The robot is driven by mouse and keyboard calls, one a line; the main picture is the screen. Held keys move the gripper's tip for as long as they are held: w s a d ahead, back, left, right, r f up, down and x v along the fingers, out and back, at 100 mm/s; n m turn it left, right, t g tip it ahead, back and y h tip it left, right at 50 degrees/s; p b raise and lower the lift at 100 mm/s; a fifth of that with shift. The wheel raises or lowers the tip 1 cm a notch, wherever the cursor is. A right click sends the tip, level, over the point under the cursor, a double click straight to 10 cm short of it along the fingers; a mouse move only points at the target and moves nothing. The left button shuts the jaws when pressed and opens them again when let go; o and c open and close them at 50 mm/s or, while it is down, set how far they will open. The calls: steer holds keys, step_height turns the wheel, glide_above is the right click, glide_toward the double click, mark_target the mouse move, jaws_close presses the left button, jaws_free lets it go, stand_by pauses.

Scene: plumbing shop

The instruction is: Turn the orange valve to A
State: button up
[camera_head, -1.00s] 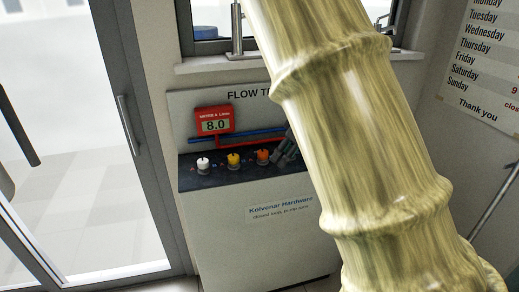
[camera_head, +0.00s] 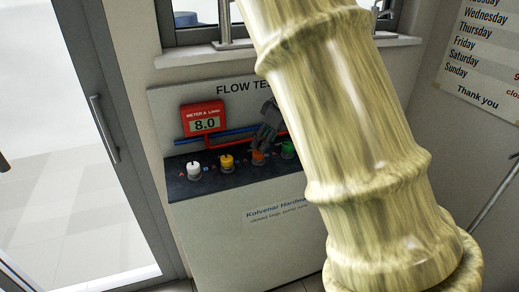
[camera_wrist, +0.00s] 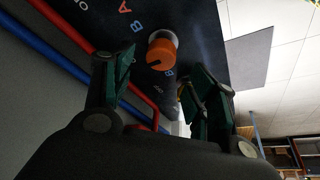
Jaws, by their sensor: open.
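The orange valve (camera_head: 257,156) is a round knob on the dark ledge of the flow test panel, between the yellow and green valves. In the wrist view the orange valve (camera_wrist: 160,54) sits between my spread fingers, with printed letters around it. My gripper (camera_head: 258,142) is just above and behind it in the head view. In the wrist view my gripper (camera_wrist: 162,70) is open and holds nothing. I cannot tell whether the fingertips touch the knob. The knob's pointer direction is not clear.
On the ledge (camera_head: 212,184) are a white valve (camera_head: 194,170), a yellow valve (camera_head: 227,162) and a green valve (camera_head: 288,149). A red meter (camera_head: 204,118) reads 8.0. Red and blue pipes run behind the valves. My arm hides the panel's right part.

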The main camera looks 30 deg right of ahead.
mark_target(259, 155)
steer(key=shift+x, duration=2.55)
steer(key=shift+s, duration=0.1)
steer(key=shift+d, duration=0.1)
steer(key=c, duration=1)
